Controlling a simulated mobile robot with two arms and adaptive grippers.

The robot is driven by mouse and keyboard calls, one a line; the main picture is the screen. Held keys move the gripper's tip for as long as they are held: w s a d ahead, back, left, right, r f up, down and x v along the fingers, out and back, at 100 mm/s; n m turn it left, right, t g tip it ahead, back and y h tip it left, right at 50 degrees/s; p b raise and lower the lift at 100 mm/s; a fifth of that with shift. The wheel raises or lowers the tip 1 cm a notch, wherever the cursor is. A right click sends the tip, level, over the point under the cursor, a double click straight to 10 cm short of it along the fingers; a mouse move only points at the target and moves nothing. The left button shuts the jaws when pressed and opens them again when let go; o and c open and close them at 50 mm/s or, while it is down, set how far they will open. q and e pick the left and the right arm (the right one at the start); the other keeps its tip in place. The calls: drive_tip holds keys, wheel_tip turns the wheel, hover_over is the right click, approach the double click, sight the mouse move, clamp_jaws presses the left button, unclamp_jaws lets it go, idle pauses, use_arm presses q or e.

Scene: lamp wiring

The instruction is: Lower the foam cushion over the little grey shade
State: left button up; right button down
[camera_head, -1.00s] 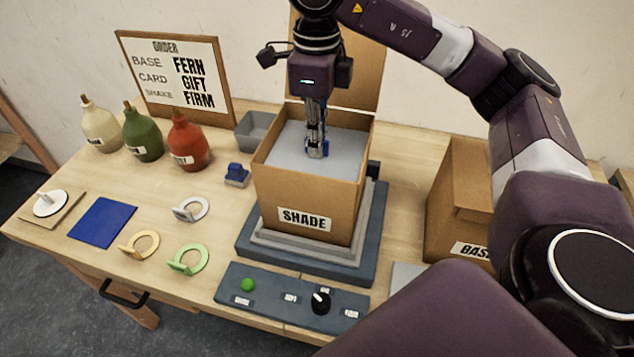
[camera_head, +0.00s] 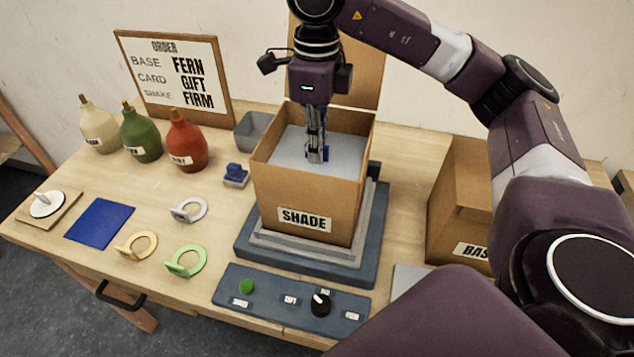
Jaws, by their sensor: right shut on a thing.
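The grey foam cushion (camera_head: 345,152) lies flat inside the open cardboard box labelled SHADE (camera_head: 303,195), a little below its rim. My right gripper (camera_head: 317,156) points straight down into the box and is shut on a small blue part at the middle of the cushion. The little grey shade is not visible; the cushion and box walls hide whatever is below. My left gripper is not in view.
The box stands on a grey stepped platform (camera_head: 255,253) behind a control panel (camera_head: 290,302) with a green button and black knob. Another box (camera_head: 455,205) stands to the right. Bottles, rings, a blue mat (camera_head: 100,223) and an order board (camera_head: 178,80) occupy the left.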

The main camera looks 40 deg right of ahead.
drive_tip(key=shift+f, duration=0.15)
drive_tip(key=shift+f+b, duration=0.2)
drive_tip(key=shift+b, duration=0.2)
idle(0.4)
drive_tip(key=c, duration=2)
unclamp_jaws()
drive_tip(key=shift+o, duration=0.3)
drive_tip(key=o, duration=0.3)
drive_tip(key=shift+r, duration=0.1)
